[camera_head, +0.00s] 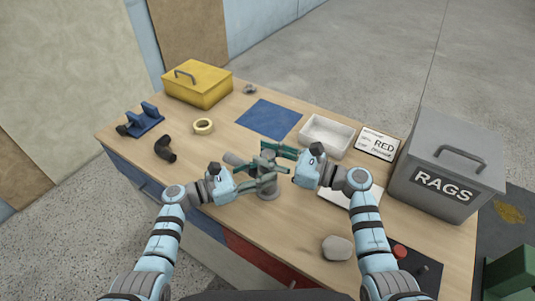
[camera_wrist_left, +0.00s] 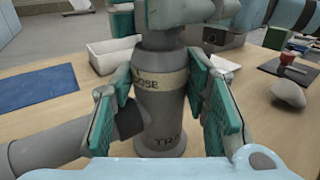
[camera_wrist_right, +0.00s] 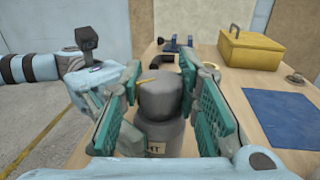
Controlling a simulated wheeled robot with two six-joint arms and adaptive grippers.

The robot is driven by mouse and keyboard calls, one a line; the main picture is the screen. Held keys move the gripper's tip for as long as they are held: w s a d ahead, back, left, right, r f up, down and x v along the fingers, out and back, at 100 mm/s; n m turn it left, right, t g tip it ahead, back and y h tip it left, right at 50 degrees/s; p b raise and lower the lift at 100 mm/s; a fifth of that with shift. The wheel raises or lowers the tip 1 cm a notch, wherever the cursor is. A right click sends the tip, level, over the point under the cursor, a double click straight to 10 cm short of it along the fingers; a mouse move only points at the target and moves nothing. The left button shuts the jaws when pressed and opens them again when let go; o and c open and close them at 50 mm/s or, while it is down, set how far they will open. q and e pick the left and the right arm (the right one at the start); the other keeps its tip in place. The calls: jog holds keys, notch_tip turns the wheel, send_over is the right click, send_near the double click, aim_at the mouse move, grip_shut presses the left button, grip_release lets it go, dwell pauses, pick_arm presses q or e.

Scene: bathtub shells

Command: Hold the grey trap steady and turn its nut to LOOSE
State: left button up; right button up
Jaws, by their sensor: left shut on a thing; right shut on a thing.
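The grey trap (camera_head: 270,193) stands upright on the workbench, its side pipe pointing left; its body (camera_wrist_left: 160,115) fills the middle of the left wrist view. A pale band (camera_wrist_left: 172,82) around it shows "OOSE", its first letter hidden by a finger, and "TRA" is printed lower down. My left gripper (camera_head: 264,181) is shut on the trap's body, a green pad on either side. Above it, my right gripper (camera_head: 272,152) is shut on the grey nut (camera_wrist_right: 160,98) at the top. A short yellow mark (camera_wrist_right: 146,81) shows near the nut's left edge.
A grey RAGS bin (camera_head: 430,165) stands at the right and a white tray (camera_head: 326,135) behind the trap. A blue mat (camera_head: 269,118), tape roll (camera_head: 204,126), black elbow (camera_head: 165,149) and yellow box (camera_head: 198,85) lie farther left. A stone (camera_head: 337,248) sits near the front.

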jog(key=shift+s+f+m+t+h, duration=0.1)
jog(key=shift+m+t+h, duration=0.55)
jog(key=shift+t, duration=0.35)
jog(key=m+t+h, duration=0.3)
jog(key=t, duration=0.1)
jog(key=o, duration=1.2)
